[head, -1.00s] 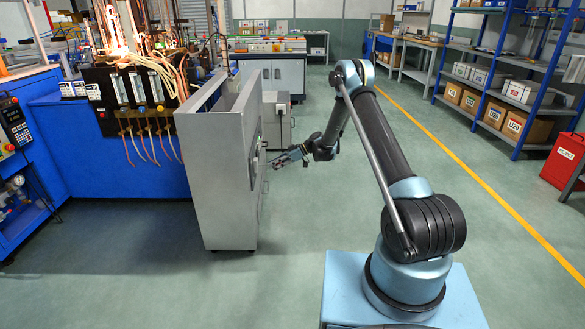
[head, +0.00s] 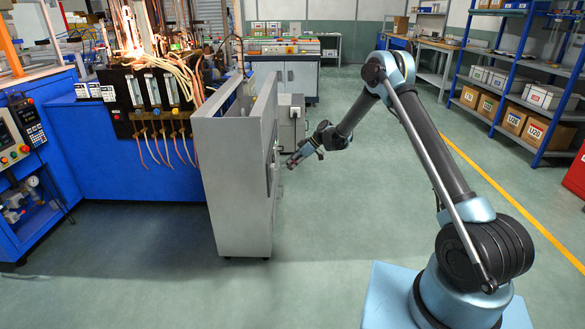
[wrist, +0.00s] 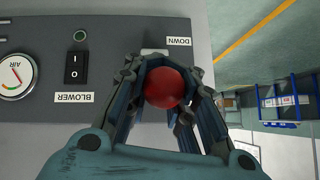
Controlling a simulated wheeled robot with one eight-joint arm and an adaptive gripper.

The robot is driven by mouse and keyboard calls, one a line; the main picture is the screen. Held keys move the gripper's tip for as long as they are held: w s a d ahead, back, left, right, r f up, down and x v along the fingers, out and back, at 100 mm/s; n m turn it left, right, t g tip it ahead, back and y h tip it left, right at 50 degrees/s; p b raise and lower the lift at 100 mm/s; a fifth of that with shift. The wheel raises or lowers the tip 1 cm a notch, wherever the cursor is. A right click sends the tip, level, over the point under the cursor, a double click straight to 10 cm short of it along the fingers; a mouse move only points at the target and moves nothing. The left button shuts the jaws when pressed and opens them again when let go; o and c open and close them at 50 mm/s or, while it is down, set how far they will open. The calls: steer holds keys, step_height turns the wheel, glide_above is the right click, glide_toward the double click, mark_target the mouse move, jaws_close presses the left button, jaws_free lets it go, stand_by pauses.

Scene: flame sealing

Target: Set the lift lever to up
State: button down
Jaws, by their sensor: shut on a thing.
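The lift lever's round red knob (wrist: 165,88) sits between the fingers of my gripper (wrist: 163,70) in the wrist view. The fingers are shut on it from both sides. A pale lever mount (wrist: 155,53) shows just above the knob, beside the DOWN label (wrist: 178,41), which reads upside down. The far end of the lever's travel is hidden behind the knob and my gripper. In the head view, my gripper (head: 291,161) is at the right face of the grey cabinet (head: 238,190); the knob is too small to make out there.
The panel also holds a BLOWER switch (wrist: 75,67), a green indicator (wrist: 80,36) and an AIR gauge (wrist: 17,76). A small grey box unit (head: 291,125) stands behind my gripper. The floor (head: 320,220) between the cabinet and my base is clear.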

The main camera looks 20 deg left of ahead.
steer(key=shift+d, duration=0.1)
stand_by(0.3)
steer(key=c, duration=1.4)
jaws_free()
steer(key=shift+r, duration=0.1)
steer(key=v, duration=1.2)
